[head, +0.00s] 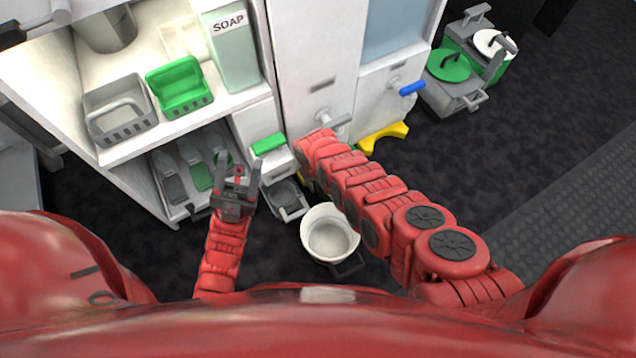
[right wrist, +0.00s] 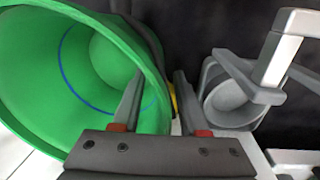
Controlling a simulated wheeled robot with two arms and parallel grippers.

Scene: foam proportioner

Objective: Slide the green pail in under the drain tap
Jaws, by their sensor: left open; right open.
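The green pail (right wrist: 85,70) fills the left of the right wrist view, its open mouth towards the camera and a blue line around its inside. In the head view my right arm mostly hides it. My right gripper (right wrist: 158,85) is open at the pail's rim, one finger over the mouth and the other outside; contact is unclear. In the head view the white cabinet bears a grey-handled tap (head: 325,118) and a blue-handled tap (head: 410,88); I cannot tell which is the drain tap. My left gripper (head: 238,172) is open and empty before the shelf unit.
A white bucket (head: 330,240) stands on the dark floor near my base. A grey container (head: 288,197) is beside my left gripper. A yellow bracket (head: 385,137) lies by the cabinet foot. Lidded pots (head: 448,65) stand at right.

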